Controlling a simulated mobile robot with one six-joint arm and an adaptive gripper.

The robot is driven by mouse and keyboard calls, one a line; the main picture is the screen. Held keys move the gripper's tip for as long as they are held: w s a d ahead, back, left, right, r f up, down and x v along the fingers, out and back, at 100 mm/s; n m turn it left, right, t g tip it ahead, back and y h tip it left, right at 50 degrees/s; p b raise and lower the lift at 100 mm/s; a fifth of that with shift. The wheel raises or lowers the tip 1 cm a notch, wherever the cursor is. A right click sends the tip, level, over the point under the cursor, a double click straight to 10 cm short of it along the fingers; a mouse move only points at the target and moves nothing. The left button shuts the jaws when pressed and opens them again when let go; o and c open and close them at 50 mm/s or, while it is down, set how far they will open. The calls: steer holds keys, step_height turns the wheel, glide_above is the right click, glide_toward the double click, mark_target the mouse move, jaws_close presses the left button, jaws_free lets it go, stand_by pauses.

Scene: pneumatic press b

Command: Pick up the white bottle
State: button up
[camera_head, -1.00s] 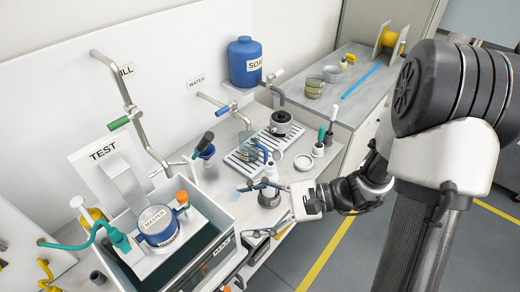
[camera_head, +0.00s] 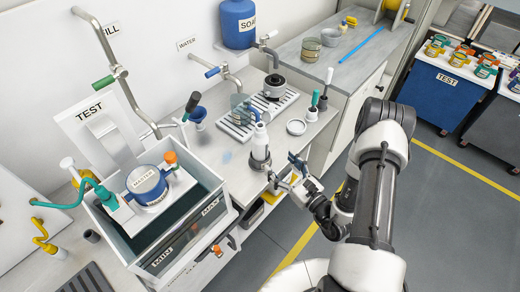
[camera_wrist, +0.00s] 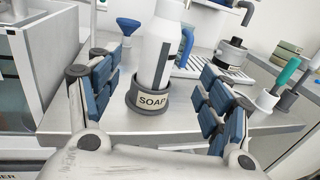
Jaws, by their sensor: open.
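The white bottle (camera_wrist: 161,52) stands upright in a dark round holder (camera_wrist: 148,96) labelled SOAP, near the front edge of the counter. In the head view the white bottle (camera_head: 260,142) stands right of the water tank. My gripper (camera_head: 284,172) is open and empty at the counter's front edge, just in front of the bottle and apart from it. In the wrist view my gripper's blue-padded fingers (camera_wrist: 155,97) lie to the left and right of the bottle and holder. The bottle's top is cut off there.
A water tank (camera_head: 217,228) with a MASTER canister (camera_head: 148,186) stands at left. A slotted drain tray (camera_head: 237,125) lies behind the bottle. The floor in front is free.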

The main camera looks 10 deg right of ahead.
mark_target(259, 142)
steer(key=b+x, duration=0.3)
steer(key=x, duration=0.9)
steer(key=shift+w+a, duration=0.1)
steer(key=shift+w, duration=0.15)
steer(key=c, duration=1.2)
steer(key=shift+c, duration=0.6)
steer(key=shift+r, duration=0.15)
